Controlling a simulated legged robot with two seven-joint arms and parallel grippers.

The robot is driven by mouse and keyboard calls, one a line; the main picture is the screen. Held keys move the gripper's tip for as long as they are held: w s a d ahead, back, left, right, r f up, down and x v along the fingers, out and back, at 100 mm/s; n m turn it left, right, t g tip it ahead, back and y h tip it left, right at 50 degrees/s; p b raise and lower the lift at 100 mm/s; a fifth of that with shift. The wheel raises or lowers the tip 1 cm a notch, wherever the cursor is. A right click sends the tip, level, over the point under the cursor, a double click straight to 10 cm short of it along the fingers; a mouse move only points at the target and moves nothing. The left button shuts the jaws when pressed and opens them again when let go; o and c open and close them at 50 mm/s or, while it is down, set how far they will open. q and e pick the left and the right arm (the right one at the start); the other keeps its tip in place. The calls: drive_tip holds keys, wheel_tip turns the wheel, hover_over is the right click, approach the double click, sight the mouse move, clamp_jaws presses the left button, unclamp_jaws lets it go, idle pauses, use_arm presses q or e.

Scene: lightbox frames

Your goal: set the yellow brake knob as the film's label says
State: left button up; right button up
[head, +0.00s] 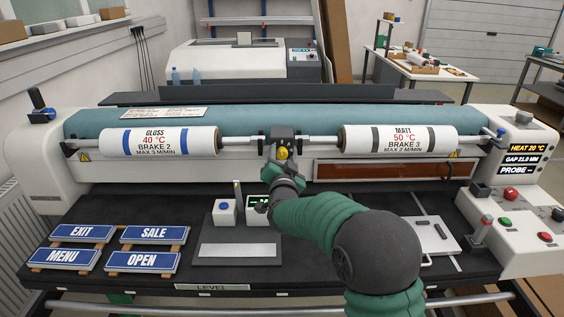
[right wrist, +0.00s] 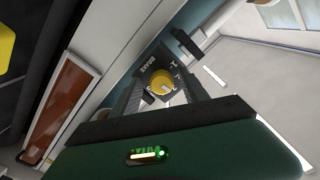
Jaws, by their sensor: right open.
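The yellow brake knob (head: 283,153) sits on a dark block between the two film rolls. In the right wrist view the knob (right wrist: 161,81) is on a dark plate marked "BRAKE" with scale marks around it; its exact setting is too small to read. The left roll (head: 158,141) reads "GLOSS 40 °C BRAKE 2 MAX 3 M/MIN". The right roll (head: 400,140) reads "MATT 50 °C BRAKE 3 MAX 2 M/MIN". My right gripper (head: 284,165) is open in front of the knob, which shows between its fingers; I cannot tell whether they touch it. My left gripper is out of view.
Blue signs (head: 150,261) lie at the front left of the black bench. The right control panel shows a display (head: 521,148) reading "HEAT 20 °C", "GAP 21.0 MM", "PROBE –".

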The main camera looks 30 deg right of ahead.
drive_tip(key=v, duration=1.6)
drive_tip(key=shift+s+a, duration=0.25)
drive_tip(key=shift+a, duration=0.05)
drive_tip(key=shift+f, duration=0.15)
